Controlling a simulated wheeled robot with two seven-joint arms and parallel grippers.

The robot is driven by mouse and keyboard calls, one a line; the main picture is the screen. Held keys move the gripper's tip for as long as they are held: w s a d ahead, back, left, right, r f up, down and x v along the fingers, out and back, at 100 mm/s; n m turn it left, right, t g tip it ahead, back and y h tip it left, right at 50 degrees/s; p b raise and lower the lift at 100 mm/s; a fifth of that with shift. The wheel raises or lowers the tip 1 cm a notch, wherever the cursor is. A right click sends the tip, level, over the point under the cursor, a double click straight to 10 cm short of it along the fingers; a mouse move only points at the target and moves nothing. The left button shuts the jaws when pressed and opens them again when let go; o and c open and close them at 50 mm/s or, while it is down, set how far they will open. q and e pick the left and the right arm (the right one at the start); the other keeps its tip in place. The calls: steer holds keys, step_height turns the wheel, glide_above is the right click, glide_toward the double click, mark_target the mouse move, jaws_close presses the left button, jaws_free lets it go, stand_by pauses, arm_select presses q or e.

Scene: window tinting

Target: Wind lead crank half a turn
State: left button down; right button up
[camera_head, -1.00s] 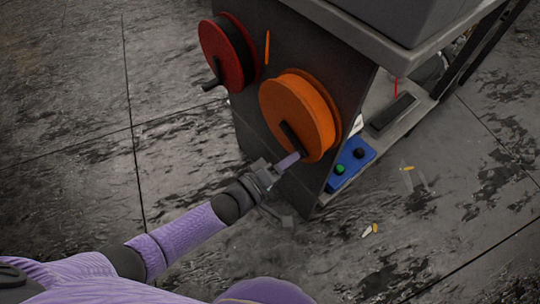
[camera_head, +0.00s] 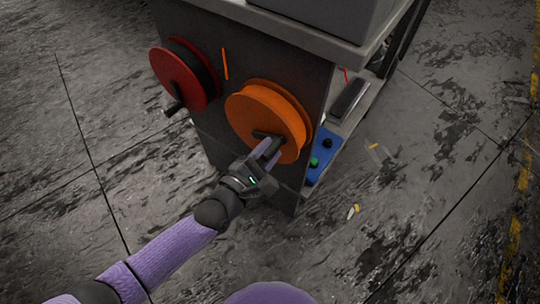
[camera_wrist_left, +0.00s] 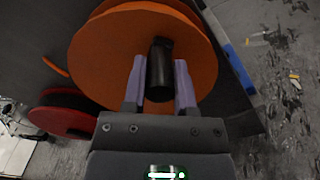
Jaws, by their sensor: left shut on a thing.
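An orange wheel (camera_head: 262,112) with a dark crank arm (camera_head: 266,136) is mounted on the dark side panel of a stand. It also shows in the left wrist view (camera_wrist_left: 110,50). My left gripper (camera_head: 270,150) is at the lower front of this wheel. In the left wrist view its two pale purple fingers (camera_wrist_left: 160,88) are on either side of the black crank handle (camera_wrist_left: 159,66), shut on it. A red wheel (camera_head: 180,80) with its own black handle (camera_head: 173,107) is to the left, untouched. My right gripper is not in view.
An orange stripe (camera_head: 225,64) marks the panel between the wheels. A blue box (camera_head: 321,156) with green and black knobs is right of the orange wheel. Small yellow-tipped bits (camera_head: 353,211) lie on the floor. The floor in front is otherwise clear.

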arm_select(q)
steer(key=shift+w+a+r+n, duration=0.2)
steer(key=shift+a+r+n, duration=0.2)
steer(key=shift+n, duration=0.5)
steer(key=n, duration=0.1)
steer(key=r+n+b, duration=0.1)
steer(key=shift+w+a+n+b, duration=0.3)
steer(key=shift+w+a, duration=0.1)
steer(key=n, duration=0.1)
steer(key=w+a+r+n+b, duration=0.1)
steer(key=n, duration=0.1)
steer(key=shift+a, duration=0.2)
steer(key=shift+w+a+r+n+b, duration=0.15)
steer(key=shift+w+a+n+b, duration=0.1)
steer(key=shift+n+b, duration=0.25)
steer(key=shift+w+a+r+n+b, duration=0.1)
steer(key=shift+a+n+b, duration=0.15)
steer(key=shift+n, duration=0.45)
steer(key=shift+c, duration=2)
jaws_free()
